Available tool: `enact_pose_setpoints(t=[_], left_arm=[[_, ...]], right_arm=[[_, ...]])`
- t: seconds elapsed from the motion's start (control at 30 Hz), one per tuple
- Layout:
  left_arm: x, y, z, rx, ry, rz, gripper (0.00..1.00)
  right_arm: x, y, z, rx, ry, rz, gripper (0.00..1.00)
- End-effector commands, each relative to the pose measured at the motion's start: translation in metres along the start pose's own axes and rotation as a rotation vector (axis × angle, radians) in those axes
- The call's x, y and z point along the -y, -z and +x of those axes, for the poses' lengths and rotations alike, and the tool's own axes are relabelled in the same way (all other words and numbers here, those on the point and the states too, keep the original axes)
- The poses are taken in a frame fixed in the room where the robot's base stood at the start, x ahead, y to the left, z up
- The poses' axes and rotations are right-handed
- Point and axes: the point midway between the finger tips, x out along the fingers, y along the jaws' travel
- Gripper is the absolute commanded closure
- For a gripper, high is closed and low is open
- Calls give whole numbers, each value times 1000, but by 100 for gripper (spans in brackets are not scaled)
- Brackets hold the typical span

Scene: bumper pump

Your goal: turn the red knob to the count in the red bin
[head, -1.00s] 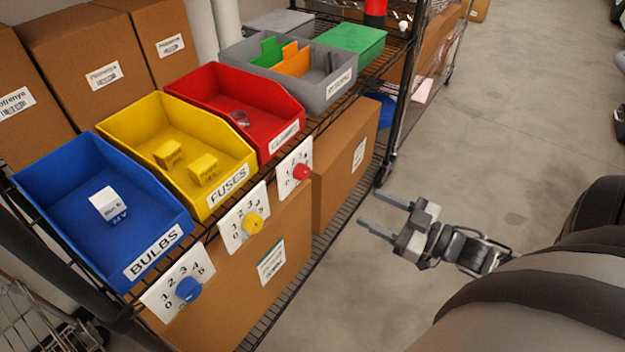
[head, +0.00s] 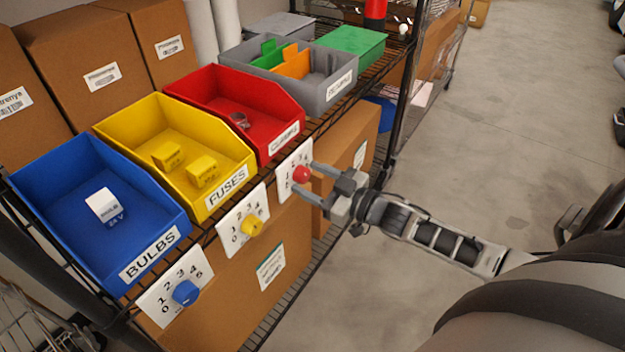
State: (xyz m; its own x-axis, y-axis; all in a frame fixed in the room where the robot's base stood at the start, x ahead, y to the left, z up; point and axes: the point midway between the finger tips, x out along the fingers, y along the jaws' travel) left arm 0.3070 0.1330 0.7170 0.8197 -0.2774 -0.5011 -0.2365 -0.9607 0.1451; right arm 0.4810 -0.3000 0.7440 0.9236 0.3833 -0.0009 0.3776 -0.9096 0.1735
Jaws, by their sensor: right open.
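The red knob (head: 301,174) sits on a white dial plate (head: 285,184) below the red bin (head: 247,118) on the shelf edge. The dial's numbers are partly hidden and too small to read. My left gripper is not in view.
The yellow bin (head: 140,128) with two yellow boxes and its yellow knob (head: 251,225) are to the left. The blue bin (head: 60,205) and blue knob (head: 186,292) are farther left. A grey divided bin (head: 340,88) stands behind right. Open floor (head: 480,170) lies right.

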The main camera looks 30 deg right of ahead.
Motion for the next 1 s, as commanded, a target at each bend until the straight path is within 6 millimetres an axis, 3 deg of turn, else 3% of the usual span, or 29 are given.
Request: enact_pose_setpoints(t=[0.3, 0.47, 0.77, 1.0], left_arm=[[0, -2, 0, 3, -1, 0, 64], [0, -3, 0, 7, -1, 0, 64], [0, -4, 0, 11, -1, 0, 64], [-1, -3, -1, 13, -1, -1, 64]], right_arm=[[0, 0, 2, 0, 0, 0, 48], [0, 0, 2, 0, 0, 0, 90], [0, 0, 2, 0, 0, -24, 90], [0, 0, 2, -1, 0, -142, 90]])
